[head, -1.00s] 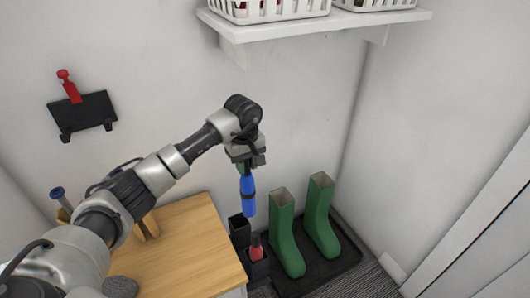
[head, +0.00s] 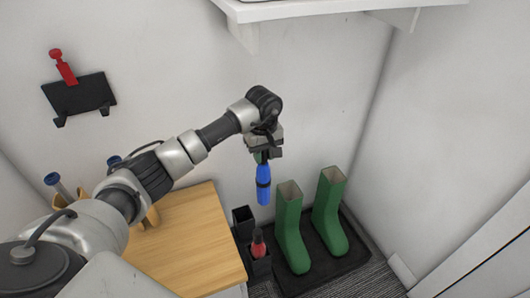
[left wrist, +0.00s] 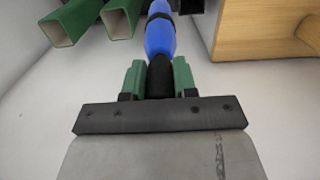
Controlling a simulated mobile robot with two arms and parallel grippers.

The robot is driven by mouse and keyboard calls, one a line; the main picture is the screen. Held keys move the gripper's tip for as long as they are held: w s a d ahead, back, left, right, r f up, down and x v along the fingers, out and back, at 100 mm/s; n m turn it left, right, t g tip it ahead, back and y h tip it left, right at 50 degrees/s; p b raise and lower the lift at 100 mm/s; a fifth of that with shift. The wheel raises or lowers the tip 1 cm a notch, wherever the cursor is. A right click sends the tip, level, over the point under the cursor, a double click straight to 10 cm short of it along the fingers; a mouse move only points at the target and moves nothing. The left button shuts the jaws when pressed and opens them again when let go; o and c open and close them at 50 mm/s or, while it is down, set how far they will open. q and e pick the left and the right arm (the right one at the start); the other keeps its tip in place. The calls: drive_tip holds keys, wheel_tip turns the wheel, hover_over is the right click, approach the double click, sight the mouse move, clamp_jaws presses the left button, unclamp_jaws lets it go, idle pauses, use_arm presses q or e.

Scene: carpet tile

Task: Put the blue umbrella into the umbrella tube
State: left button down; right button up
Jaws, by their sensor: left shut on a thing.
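My left gripper (head: 262,156) is shut on the blue umbrella (head: 263,184), which hangs nearly upright below it in the air. In the left wrist view the blue umbrella (left wrist: 160,37) has its black end between the green finger pads of the left gripper (left wrist: 160,80). Two black square tubes stand beside the wooden cabinet: an empty-looking tube (head: 243,220) at the back and a front tube (head: 259,267) with a red umbrella (head: 258,243) in it. The blue umbrella hangs above and a little right of the back tube in the head view. My right gripper is not seen.
Green boots (head: 289,230) stand on a black tray (head: 348,262) right of the tubes. A wooden cabinet top (head: 190,245) lies to the left. A white shelf (head: 300,10) is above, and a black wall rack (head: 80,94) is at upper left.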

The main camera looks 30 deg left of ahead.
use_arm(q)
drive_tip(key=shift+s+a+f+p, duration=0.1)
drive_tip(key=shift+s+a+p, duration=0.2)
drive_tip(key=shift+s+a, duration=2.15)
drive_tip(key=shift+s, duration=0.4)
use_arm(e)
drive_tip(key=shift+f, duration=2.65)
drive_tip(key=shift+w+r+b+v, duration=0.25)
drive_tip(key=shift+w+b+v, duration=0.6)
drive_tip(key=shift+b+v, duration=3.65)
use_arm(q)
wheel_tip(320, 180, down, 16)
drive_tip(key=b, duration=0.2)
drive_tip(key=shift+r, duration=0.25)
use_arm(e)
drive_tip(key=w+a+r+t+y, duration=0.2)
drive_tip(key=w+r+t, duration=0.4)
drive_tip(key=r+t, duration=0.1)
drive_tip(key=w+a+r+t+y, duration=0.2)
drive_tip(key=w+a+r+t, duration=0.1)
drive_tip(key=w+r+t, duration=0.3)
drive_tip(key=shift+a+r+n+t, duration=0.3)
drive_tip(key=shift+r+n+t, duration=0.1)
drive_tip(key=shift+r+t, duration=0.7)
